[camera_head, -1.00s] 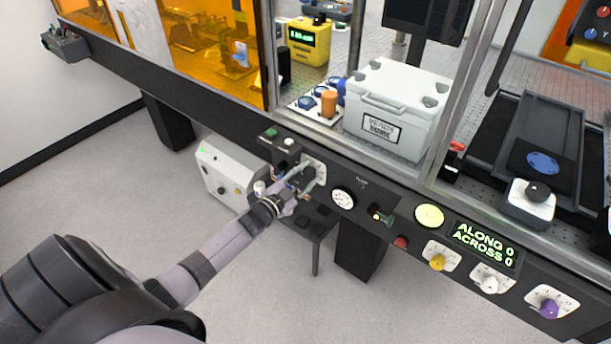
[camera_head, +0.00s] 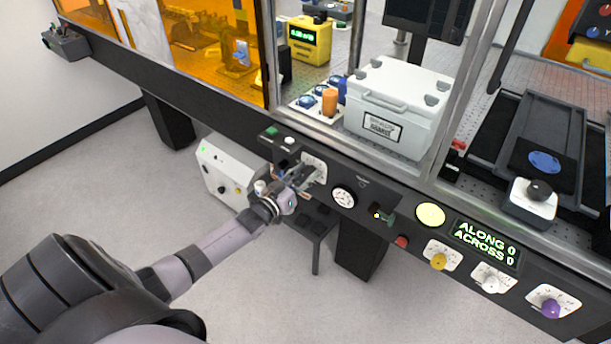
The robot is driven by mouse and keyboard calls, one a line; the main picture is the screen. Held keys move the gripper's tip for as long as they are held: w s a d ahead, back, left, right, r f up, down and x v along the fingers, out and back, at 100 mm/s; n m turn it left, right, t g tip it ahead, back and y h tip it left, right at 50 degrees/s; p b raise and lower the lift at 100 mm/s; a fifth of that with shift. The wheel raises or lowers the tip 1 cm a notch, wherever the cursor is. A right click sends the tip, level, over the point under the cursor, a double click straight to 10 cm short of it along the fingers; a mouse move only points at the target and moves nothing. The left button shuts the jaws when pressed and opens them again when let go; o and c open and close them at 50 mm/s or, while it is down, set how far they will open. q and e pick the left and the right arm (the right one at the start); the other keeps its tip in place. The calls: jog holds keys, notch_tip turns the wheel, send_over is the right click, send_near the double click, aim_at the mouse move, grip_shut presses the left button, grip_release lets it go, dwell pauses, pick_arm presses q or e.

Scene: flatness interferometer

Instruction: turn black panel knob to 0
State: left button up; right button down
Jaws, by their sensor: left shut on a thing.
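The black panel knob sits on a white dial plate (camera_head: 319,166) on the dark front panel, left of the round gauge. The knob itself is hidden behind my left gripper, so I cannot read its setting. My left gripper (camera_head: 306,178) is at the plate, its fingers shut on the knob, with the wrist rolled. My right gripper is out of view.
The panel also carries a round gauge (camera_head: 343,197), a red button (camera_head: 402,242), and yellow (camera_head: 438,261), white (camera_head: 490,285) and purple (camera_head: 550,307) knobs. The floor at left is clear.

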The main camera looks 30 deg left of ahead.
pick_arm(q)
jog(key=shift+f+n, duration=0.1)
jog(key=shift+n, duration=0.4)
jog(key=o, duration=1.2)
jog(key=s, duration=0.4)
jog(key=s+a, duration=0.1)
jog(key=s, duration=0.7)
jog(key=shift+a, duration=0.15)
